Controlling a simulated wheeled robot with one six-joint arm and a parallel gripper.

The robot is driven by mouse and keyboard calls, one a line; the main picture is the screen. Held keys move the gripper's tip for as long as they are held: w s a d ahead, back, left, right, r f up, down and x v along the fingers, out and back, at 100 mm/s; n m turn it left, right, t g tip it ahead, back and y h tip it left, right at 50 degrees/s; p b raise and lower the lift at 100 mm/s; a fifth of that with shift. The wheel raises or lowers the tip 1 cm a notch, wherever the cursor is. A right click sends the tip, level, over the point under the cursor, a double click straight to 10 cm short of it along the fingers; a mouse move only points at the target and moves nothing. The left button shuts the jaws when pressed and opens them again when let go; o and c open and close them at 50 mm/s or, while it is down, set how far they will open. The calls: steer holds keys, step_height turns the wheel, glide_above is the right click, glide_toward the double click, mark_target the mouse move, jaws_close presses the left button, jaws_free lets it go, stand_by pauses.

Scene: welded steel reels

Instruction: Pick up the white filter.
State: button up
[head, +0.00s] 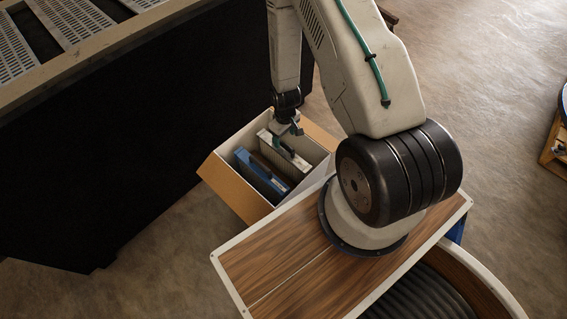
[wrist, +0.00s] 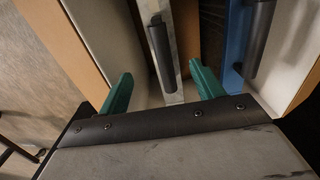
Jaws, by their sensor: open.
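The white filter (head: 267,140) stands on edge in an open cardboard box (head: 222,184), near the box's far side. In the wrist view the top edge of the white filter (wrist: 173,85) shows as a pale strip with a dark handle. My gripper (head: 288,150) is over the box. In the wrist view the two green fingers of my gripper (wrist: 160,73) are open, one to each side of the strip, with gaps. I cannot tell how deep the fingertips reach. The filter's lower part is hidden.
A blue filter (head: 258,178) with a dark handle stands beside the white one; it also shows in the wrist view (wrist: 236,45). A brown strip (wrist: 187,30) lies between them. A dark bench (head: 110,150) stands left of the box. Open floor (head: 480,50) lies to the right.

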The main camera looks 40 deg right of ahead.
mark_target(283, 143)
steer(key=f, duration=0.7)
steer(key=shift+a, duration=0.35)
jaws_close()
